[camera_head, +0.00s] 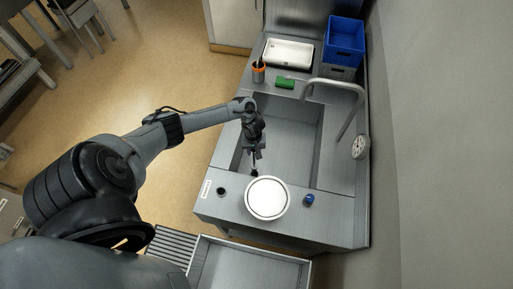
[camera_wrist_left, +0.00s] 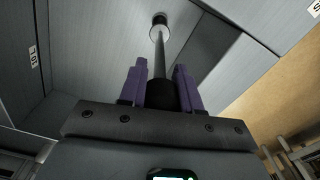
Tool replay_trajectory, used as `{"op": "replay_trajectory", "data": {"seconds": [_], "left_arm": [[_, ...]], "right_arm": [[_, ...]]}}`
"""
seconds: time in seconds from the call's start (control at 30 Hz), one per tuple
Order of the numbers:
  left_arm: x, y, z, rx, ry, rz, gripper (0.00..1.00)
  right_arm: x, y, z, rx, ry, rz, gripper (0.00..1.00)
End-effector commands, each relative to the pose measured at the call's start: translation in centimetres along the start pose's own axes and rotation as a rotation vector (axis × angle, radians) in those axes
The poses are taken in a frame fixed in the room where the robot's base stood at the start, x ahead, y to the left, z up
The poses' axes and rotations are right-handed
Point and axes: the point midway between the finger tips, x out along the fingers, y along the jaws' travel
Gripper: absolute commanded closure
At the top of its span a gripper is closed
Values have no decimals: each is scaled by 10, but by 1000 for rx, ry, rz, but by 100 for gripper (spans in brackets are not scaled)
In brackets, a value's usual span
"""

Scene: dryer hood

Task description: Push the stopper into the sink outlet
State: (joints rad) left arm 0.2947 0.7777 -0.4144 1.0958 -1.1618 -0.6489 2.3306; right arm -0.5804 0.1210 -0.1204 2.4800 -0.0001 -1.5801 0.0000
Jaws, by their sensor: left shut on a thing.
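My left gripper (camera_head: 257,154) reaches down into the steel sink basin (camera_head: 293,137). It also shows in the left wrist view (camera_wrist_left: 160,88), with its purple fingers shut around a black grip. In the head view the stopper's dark end (camera_head: 254,172) shows below the fingers, near the basin's front. My right gripper is out of view.
A white round plate (camera_head: 267,198) is on the front counter, between a black round piece (camera_head: 221,192) and a blue one (camera_head: 309,200). A curved tap (camera_head: 340,87) overhangs the basin. Behind are a green sponge (camera_head: 285,83), orange cup (camera_head: 258,72), white tray (camera_head: 288,53) and blue crate (camera_head: 343,42).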

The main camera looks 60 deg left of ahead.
Motion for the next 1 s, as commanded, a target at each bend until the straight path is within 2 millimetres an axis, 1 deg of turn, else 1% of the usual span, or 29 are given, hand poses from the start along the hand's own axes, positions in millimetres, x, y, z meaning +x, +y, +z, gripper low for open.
{"op": "replay_trajectory", "data": {"seconds": [0.27, 0.5, 0.53, 0.6, 1.0], "left_arm": [[-1, 0, 0, 0, 0, 0, 98], [-4, 0, 0, -2, 1, -2, 98], [3, 0, 0, -1, 1, -3, 98], [11, 0, 0, -2, 1, -2, 98], [44, 0, 0, -1, 2, -1, 98]], "right_arm": [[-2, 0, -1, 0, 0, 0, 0], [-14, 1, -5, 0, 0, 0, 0], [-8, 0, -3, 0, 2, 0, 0], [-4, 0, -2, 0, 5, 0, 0], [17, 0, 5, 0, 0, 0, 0]]}}
